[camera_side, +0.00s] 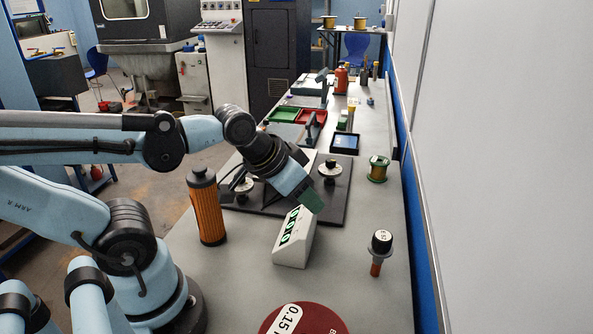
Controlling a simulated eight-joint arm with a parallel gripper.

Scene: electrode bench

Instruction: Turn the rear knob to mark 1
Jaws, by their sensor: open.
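A dark flat panel (337,205) lies on the grey bench and bears two knobs with pale round dials. One knob (331,165) stands at the panel's far right, dark on top. The other knob (243,182) stands at the left, partly behind my arm. I cannot tell for certain which of them is the rear one, and the marks on the dials are too small to read. My gripper (313,203) points down and to the right above the panel, between the knobs and the white box. Its green-tipped jaws are open and hold nothing visible.
A white sloped box (294,247) with green displays stands just in front of the panel. A dark red disc (322,320) lies at the front.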

